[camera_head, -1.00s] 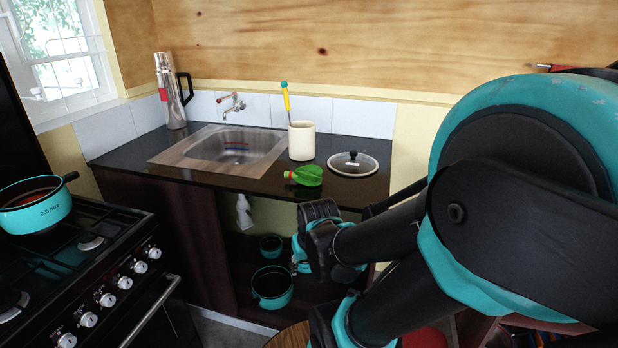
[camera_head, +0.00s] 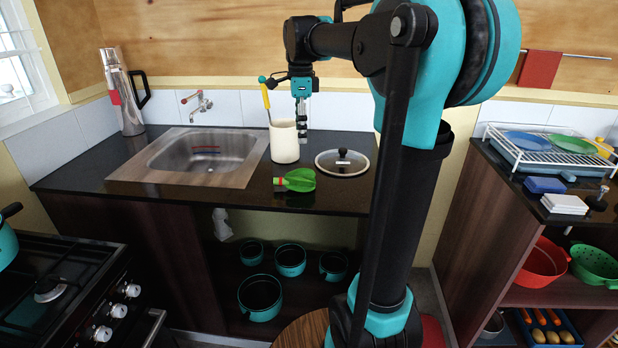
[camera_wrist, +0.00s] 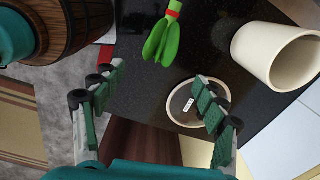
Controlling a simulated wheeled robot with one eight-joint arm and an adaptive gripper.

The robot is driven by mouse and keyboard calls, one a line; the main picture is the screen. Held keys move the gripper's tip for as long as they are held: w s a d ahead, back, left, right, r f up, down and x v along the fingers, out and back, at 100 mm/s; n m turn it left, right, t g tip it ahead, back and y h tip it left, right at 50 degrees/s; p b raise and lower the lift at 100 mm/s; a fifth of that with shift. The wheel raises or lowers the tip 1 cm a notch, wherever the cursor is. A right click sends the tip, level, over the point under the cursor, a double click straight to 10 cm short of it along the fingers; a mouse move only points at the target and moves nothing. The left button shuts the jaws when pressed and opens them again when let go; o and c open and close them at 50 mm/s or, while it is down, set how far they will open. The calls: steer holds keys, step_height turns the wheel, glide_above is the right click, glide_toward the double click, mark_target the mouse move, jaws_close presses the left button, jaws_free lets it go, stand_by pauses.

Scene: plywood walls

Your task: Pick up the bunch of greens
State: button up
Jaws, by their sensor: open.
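The bunch of greens (camera_head: 298,180) lies on the dark counter, in front of the white cup and left of the pot lid. In the wrist view the greens (camera_wrist: 162,40) show at the top centre, leaves toward my gripper, with a red band round the stems. My gripper (camera_head: 301,128) hangs above the counter, fingers down, beside the cup in the picture. In the wrist view my gripper (camera_wrist: 158,84) has its fingers wide apart with nothing between them. The greens lie beyond the fingertips, not touching them.
The white cup (camera_head: 284,146) holds a yellow-handled tool. The glass lid (camera_head: 342,162) lies to the right of the greens. The sink (camera_head: 207,158) is to the left, with a metal flask (camera_head: 122,95) behind. A dish rack (camera_head: 550,148) stands at the right.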

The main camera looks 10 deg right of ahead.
steer(key=w+r+m, duration=0.1)
glide_above(299, 174)
steer(key=d, duration=0.1)
step_height(299, 174, down, 11)
steer(key=shift+w+f, duration=0.1)
steer(key=shift+f, duration=0.1)
steer(key=shift+a+f, duration=0.2)
steer(key=shift+f, duration=1.15)
steer(key=shift+a+f, duration=0.2)
steer(key=shift+f, duration=1.15)
steer(key=c, duration=1.3)
steer(key=shift+r, duration=0.1)
